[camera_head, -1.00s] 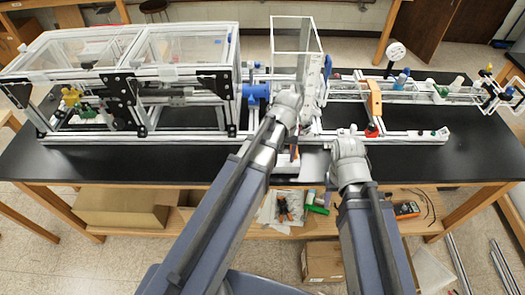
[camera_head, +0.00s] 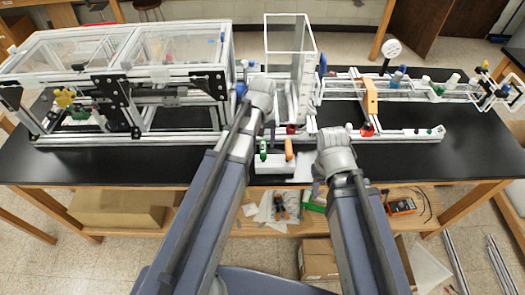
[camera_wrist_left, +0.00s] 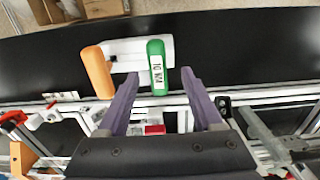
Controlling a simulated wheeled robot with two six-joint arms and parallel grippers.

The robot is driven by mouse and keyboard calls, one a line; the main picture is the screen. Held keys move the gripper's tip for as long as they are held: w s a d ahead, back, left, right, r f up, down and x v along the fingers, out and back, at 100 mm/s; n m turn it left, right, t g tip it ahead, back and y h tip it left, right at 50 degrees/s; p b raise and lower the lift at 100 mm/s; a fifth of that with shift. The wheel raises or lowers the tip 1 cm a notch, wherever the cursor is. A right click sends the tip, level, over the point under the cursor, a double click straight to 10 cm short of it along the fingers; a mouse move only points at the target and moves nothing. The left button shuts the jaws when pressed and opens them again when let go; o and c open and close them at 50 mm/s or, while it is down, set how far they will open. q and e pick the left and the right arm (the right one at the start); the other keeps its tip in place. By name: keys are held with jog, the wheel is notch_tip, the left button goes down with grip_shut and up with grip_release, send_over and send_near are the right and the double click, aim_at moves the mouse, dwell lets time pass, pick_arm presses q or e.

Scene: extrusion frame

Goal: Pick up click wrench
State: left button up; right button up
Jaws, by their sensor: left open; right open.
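A green-handled wrench marked "10 NM" (camera_wrist_left: 157,68) and an orange-handled tool (camera_wrist_left: 97,72) sit side by side in a white holder (camera_wrist_left: 125,48). The head view also shows the green handle (camera_head: 263,149), the orange handle (camera_head: 289,149) and the holder (camera_head: 272,168) at the table's front edge. My left gripper (camera_wrist_left: 159,78) is open and empty. In the left wrist view the green handle's end lies between its two purple fingers; the depth gap cannot be judged. My right gripper (camera_head: 318,187) is open, right of the holder, its fingers mostly hidden by its wrist.
A white extrusion frame (camera_head: 130,75) fills the table's left side. A clear box (camera_head: 290,45) and a rail assembly (camera_head: 400,90) stand behind my arms. The black tabletop (camera_head: 120,165) is free along its front left. Boxes and tools lie on the shelf below.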

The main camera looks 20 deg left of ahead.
aim_at(263, 153)
pick_arm(q)
jog(key=shift+f+b, duration=0.7)
jog(key=shift+f, duration=0.3)
jog(key=shift+f, duration=0.1)
jog(key=f+b, duration=0.5)
jog(key=shift+w+d+f, duration=0.1)
jog(key=shift+w, duration=0.1)
grip_shut()
